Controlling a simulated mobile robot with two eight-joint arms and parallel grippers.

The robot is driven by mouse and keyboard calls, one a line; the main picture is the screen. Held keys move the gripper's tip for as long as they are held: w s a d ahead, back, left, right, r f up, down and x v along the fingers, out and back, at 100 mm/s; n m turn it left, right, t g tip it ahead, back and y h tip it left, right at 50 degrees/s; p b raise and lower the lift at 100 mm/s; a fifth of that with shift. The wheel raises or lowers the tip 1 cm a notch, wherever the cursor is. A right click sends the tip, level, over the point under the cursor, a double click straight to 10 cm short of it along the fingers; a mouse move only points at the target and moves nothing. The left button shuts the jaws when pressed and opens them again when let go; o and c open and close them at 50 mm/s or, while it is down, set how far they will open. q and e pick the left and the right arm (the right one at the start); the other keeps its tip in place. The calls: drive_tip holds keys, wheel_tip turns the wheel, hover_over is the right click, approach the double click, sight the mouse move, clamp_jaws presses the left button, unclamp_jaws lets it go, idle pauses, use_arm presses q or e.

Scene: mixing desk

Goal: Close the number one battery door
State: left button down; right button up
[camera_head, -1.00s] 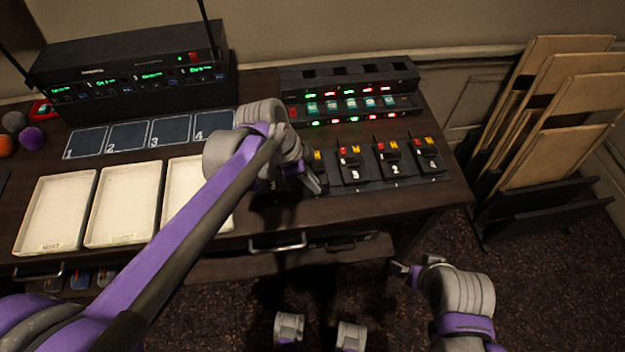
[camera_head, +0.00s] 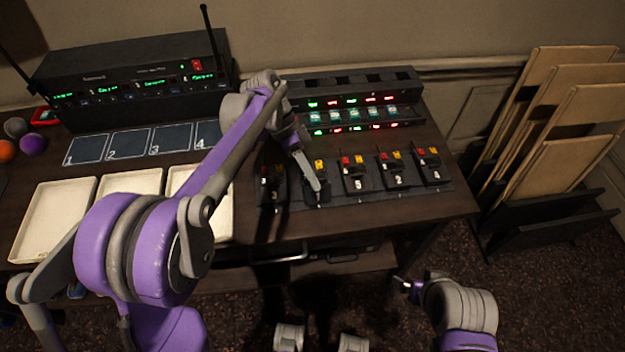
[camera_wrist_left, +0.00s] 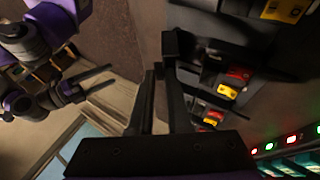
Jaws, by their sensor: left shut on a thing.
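A row of black battery bays stands on a dark panel at the right of the desk, with red and yellow blocks in several. The bays at the right carry the labels 2 (camera_head: 397,180) and 4 (camera_head: 434,175). The leftmost bay (camera_head: 272,192) and the second bay (camera_head: 319,198) have no number I can read, so I cannot tell which is number one. My left gripper (camera_head: 316,186) reaches down at the second bay, its fingers closed on a dark part there; the wrist view (camera_wrist_left: 163,68) hides what it is. My right gripper (camera_head: 401,284) hangs apart, in front of the desk.
A lit charger rack (camera_head: 352,100) stands behind the bays. A black receiver unit (camera_head: 130,80) with antennas stands at the back left. Cream trays (camera_head: 130,208) lie left of the bays. A rack of wooden boards (camera_head: 560,130) stands on the floor at the right.

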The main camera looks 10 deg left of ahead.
use_arm(q)
drive_tip(key=shift+w+a+f, duration=0.1)
drive_tip(key=shift+w, duration=0.05)
idle(0.4)
drive_tip(key=c, duration=0.9)
unclamp_jaws()
drive_tip(key=p+v, duration=0.1)
drive_tip(key=v, duration=1)
drive_tip(key=shift+w, duration=0.15)
drive_tip(key=shift+f, duration=0.15)
